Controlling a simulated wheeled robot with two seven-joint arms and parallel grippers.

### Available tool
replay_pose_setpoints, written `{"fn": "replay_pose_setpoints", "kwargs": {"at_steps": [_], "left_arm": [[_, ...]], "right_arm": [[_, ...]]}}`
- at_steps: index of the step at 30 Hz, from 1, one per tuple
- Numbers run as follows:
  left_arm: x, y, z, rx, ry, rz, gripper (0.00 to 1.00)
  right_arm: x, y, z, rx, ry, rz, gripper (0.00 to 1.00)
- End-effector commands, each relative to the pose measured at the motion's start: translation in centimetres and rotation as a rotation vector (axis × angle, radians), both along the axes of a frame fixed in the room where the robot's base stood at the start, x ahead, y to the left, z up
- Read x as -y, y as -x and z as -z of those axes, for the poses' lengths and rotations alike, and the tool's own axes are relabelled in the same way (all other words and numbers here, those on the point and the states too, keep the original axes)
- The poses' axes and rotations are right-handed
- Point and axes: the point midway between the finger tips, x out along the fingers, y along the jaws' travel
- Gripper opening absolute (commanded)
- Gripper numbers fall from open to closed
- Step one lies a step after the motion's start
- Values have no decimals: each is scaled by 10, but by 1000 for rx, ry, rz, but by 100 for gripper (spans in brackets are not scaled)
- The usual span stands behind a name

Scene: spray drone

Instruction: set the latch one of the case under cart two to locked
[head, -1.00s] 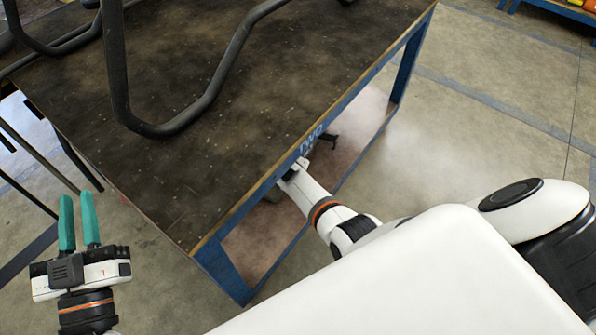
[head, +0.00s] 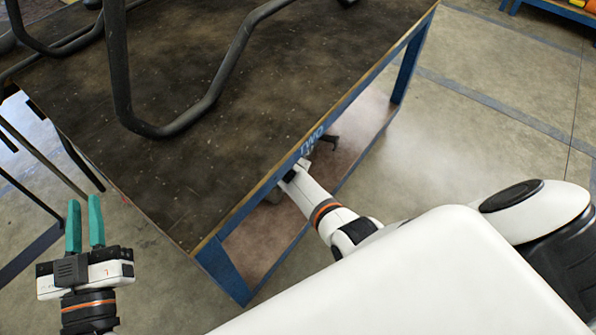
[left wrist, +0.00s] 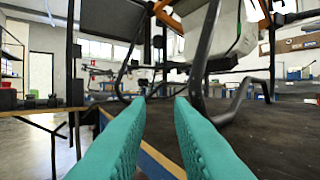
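Cart two (head: 185,180) has a dark worn top, a blue frame and the word TWO on its near edge. It also shows in the left wrist view (left wrist: 245,125). My right arm reaches under this edge; its gripper fingers are hidden beneath the top. A small greyish shape (head: 273,196) shows beside the right wrist under the cart, too covered to name. The case and its latch one cannot be made out. My left gripper (head: 85,202) has teal fingers, apart and empty, pointing up to the left of the cart. They also show in the left wrist view (left wrist: 160,100).
Bent dark tubes (head: 205,105) stand on the cart top. A small dark object (head: 328,138) shows under the cart. Dark thin legs (head: 35,150) stand left of the cart, near my left gripper. The floor on the right is open.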

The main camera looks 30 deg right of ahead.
Motion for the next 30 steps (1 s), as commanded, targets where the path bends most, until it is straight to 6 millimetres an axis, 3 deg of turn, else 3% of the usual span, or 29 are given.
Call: {"fn": "replay_pose_setpoints", "kwargs": {"at_steps": [7,14,21,30], "left_arm": [[-8,0,42,-290,-76,-18,20],[-19,17,87,-586,-148,-38,20],[-35,52,126,-894,-219,-57,20],[-56,112,157,-1261,-296,-80,20]], "right_arm": [[-7,7,-17,0,-1,-1,48],[-14,15,-32,0,0,0,48],[-21,24,-48,-1,0,1,48],[-31,35,-69,0,0,1,48]]}}
